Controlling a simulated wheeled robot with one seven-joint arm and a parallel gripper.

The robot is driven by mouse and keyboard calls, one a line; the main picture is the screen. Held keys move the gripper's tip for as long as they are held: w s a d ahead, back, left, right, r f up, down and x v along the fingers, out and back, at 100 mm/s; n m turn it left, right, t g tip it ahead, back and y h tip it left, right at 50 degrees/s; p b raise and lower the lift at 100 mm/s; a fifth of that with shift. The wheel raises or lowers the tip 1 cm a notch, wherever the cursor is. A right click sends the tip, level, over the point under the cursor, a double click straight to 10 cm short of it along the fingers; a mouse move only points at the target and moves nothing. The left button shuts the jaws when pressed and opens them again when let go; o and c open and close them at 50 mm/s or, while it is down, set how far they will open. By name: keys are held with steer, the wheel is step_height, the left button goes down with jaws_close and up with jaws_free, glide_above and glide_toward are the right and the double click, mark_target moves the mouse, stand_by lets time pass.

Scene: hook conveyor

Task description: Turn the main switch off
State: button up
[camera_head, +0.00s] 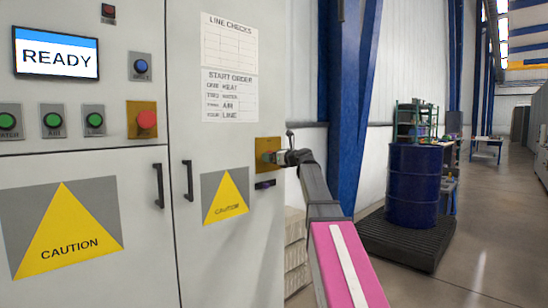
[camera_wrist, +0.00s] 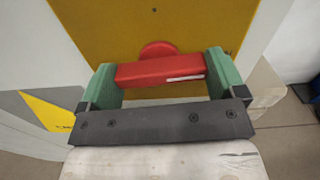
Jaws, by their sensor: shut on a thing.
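The main switch has a red bar handle (camera_wrist: 145,73) on a round red hub, set on a yellow plate (camera_wrist: 215,30). In the wrist view the handle lies nearly level, with a white mark near its right end. My gripper (camera_wrist: 160,75) has its green fingers at the two ends of the handle and is shut on it. In the head view the yellow plate (camera_head: 266,144) is at the right edge of the grey cabinet. My gripper (camera_head: 277,157) is against it there, and the handle is mostly hidden.
The cabinet carries a READY screen (camera_head: 56,54), several green buttons, a red button (camera_head: 147,119) and two black door handles. A small dark fitting (camera_head: 265,184) is just below the switch plate. A blue column (camera_head: 350,100) and a blue drum (camera_head: 414,185) stand to the right.

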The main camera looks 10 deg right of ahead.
steer(key=shift+n, duration=8.5)
steer(key=o, duration=0.6)
steer(key=shift+o, duration=0.2)
steer(key=v, duration=1)
steer(key=shift+s+d, duration=0.2)
steer(key=shift+s, duration=0.15)
